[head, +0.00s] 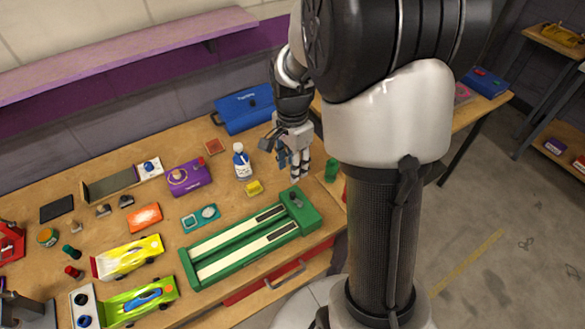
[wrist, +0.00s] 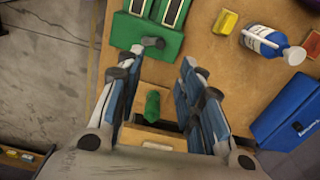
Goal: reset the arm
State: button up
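My gripper (head: 294,172) hangs fingers down over the right end of the workbench in the head view, behind the end of the green slot track. In the wrist view my gripper (wrist: 162,58) is open, with a wide gap between its blue-padded fingers. Nothing is held between them. The green track (head: 250,238) has two pale lanes with dark strips at the right end. Its end block also shows in the wrist view (wrist: 130,35). A small green object (wrist: 152,105) appears between the fingers, below them. My arm hides part of the bench in the head view.
A white-and-blue bottle (head: 241,163), a yellow block (head: 254,188) and a blue case (head: 243,109) lie near my gripper. Yellow (head: 128,257) and lime (head: 139,302) toy cars stand left of the track. A purple shelf (head: 120,55) runs along the wall. Floor is open right of the bench.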

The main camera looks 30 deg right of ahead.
dwell(0.4)
jog(key=s+a+r+n+t, duration=0.2)
jog(key=s+a+r+n, duration=0.3)
jog(key=s+r+n, duration=0.2)
jog(key=s+a+r+n+t, duration=0.2)
jog(key=s+a+r+n, duration=0.4)
jog(key=s, duration=0.5)
notch_tip(320, 180, up, 2)
jog(key=n, duration=0.3)
jog(key=shift+s+a+n+t, duration=0.15)
jog(key=shift+s+n+t, duration=0.15)
jog(key=shift+s, duration=0.05)
